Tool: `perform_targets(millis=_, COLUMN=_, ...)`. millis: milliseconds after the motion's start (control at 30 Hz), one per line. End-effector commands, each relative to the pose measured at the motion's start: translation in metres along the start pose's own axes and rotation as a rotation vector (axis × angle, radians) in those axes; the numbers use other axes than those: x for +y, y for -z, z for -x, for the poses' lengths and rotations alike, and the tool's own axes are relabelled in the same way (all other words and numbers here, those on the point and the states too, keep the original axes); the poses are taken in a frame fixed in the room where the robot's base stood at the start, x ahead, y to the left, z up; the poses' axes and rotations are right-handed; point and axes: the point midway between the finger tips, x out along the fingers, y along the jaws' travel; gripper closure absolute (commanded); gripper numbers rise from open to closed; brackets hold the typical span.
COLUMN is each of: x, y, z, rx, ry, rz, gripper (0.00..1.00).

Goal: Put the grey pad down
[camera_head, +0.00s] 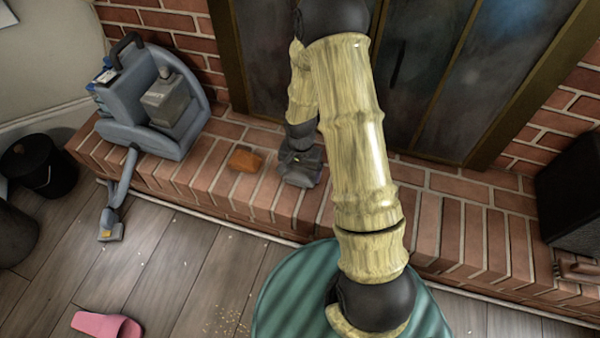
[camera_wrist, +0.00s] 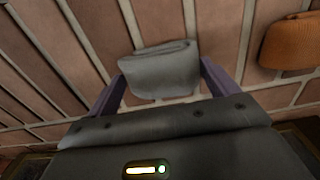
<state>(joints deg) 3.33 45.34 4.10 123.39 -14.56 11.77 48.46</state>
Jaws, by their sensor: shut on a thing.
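My gripper (camera_wrist: 160,85) is shut on the grey pad (camera_wrist: 158,66), a folded grey cloth-like piece held between its two purple-grey fingers in the wrist view. In the head view my gripper (camera_head: 300,172) is over the brick hearth, and a dark grey shape at its end is partly hidden by it. The pad is close above the bricks or touching them; I cannot tell which. An orange-brown pad (camera_head: 245,159) lies on the hearth just left of my gripper, and it also shows at the right of the wrist view (camera_wrist: 292,42).
The brick hearth (camera_head: 450,215) runs along the fireplace doors (camera_head: 410,75). A grey-blue carpet-cleaning machine (camera_head: 155,105) stands on it at the left, its hose reaching the floor. A pink slipper (camera_head: 106,325) lies on the wooden floor. A black box (camera_head: 572,195) is at the right.

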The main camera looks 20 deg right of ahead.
Motion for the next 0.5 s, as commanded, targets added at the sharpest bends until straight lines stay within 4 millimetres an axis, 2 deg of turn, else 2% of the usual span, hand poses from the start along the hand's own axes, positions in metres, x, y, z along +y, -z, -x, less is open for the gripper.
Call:
perform_targets(millis=467, x=-0.0004, y=0.0002, z=-0.0050, rx=0.001, ry=0.001, rz=0.000, gripper=0.38)
perform_targets(millis=500, x=-0.0005, y=0.0002, z=-0.0053, rx=0.001, ry=0.001, rz=0.000, gripper=0.12)
